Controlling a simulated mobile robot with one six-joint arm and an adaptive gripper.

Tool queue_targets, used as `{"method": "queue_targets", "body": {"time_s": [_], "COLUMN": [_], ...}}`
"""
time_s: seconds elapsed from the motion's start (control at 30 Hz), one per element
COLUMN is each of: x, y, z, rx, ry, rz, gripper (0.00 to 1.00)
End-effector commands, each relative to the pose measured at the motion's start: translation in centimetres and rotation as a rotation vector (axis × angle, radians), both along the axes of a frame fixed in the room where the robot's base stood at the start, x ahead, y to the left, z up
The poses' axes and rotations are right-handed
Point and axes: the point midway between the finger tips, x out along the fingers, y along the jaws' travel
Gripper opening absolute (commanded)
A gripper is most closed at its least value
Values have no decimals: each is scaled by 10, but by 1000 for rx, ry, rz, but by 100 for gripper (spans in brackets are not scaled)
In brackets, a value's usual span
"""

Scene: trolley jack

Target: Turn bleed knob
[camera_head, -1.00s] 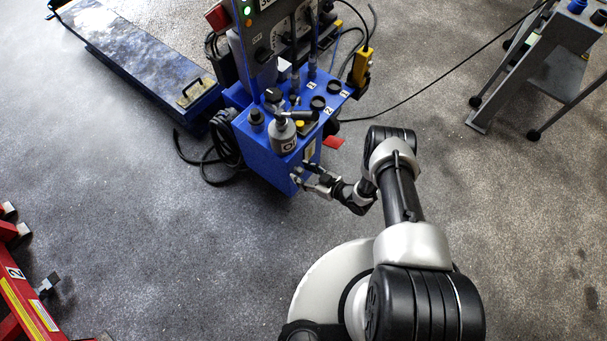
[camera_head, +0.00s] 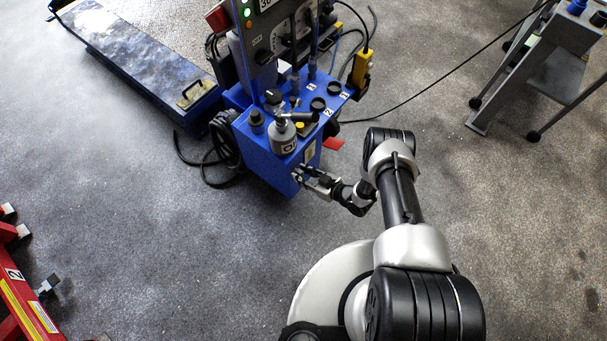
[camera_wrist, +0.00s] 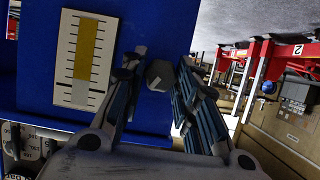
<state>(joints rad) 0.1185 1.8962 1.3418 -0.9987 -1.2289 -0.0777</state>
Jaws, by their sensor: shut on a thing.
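The bleed knob is a small grey hexagonal knob (camera_wrist: 160,75) on the side of the blue tank (camera_wrist: 40,85) in the wrist view. My gripper (camera_wrist: 162,66) has one finger on each side of it and is shut on it. In the head view my gripper (camera_head: 299,175) is at the lower front corner of the blue tank (camera_head: 268,165). The knob is too small to make out there, partly hidden by the fingers. A level gauge (camera_wrist: 86,58) with a yellow column is on the tank face left of the knob.
A grey bottle-like part (camera_head: 283,137) and several fittings stand on the tank top. A blue platform (camera_head: 140,60) lies at the upper left. A red frame (camera_head: 25,300) is at the lower left, a grey stand (camera_head: 535,70) at the upper right. Floor around is mostly clear.

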Motion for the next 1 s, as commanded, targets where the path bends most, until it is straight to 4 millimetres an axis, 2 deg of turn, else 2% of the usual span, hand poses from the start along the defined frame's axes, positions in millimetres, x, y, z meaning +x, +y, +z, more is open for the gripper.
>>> {"method": "queue_targets", "body": {"time_s": [0.37, 1.0], "x": [-2, -3], "y": [1, 2], "z": [0, -1], "rx": [-56, -301], "ry": [-71, -385], "rz": [2, 1], "gripper": [4, 4]}}
